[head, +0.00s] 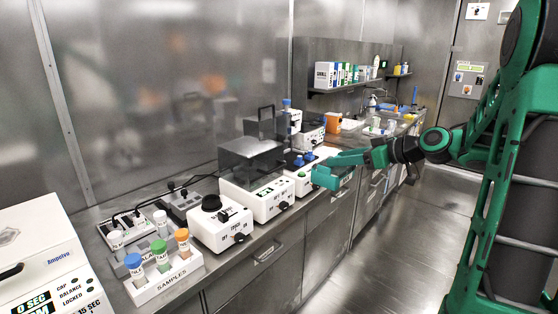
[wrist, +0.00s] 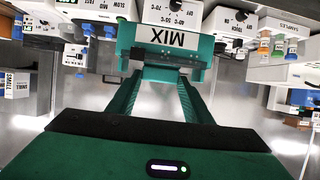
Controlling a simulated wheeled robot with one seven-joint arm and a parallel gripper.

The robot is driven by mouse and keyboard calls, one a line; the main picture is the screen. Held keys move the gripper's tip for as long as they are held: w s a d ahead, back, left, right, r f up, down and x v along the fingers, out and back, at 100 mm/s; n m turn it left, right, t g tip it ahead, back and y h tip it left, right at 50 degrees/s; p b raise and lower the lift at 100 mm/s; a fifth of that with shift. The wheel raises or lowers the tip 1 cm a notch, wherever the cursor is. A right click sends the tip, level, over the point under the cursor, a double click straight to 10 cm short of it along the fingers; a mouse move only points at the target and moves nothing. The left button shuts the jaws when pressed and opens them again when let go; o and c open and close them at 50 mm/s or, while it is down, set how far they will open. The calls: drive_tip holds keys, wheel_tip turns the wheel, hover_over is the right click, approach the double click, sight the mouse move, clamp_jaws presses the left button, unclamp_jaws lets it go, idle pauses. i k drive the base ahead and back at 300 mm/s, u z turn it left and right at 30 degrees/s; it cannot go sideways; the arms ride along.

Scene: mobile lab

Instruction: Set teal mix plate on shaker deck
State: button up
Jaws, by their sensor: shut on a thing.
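My gripper (wrist: 162,78) is shut on the teal mix plate (wrist: 140,52), a teal piece with a white MIX label, seen in the wrist view. The plate is held between the two green fingers, in front of the white instruments. In the head view my gripper (head: 345,165) is at the bench's front edge, beside a white unit with a green button (head: 302,175); plate and fingers merge in teal there. No shaker label is readable, so I cannot tell which unit has the shaker deck. Whether the plate touches anything is unclear.
A white unit with a clear hood (head: 252,158) stands left of my gripper, then a knobbed white unit (head: 220,222) and a samples rack (head: 165,272) with capped tubes. A centrifuge (head: 45,260) is at the near left. The floor (head: 400,240) before the drawers is clear.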

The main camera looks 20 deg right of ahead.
sight(291, 158)
drive_tip(key=z, duration=0.05)
drive_tip(key=i, duration=1.4)
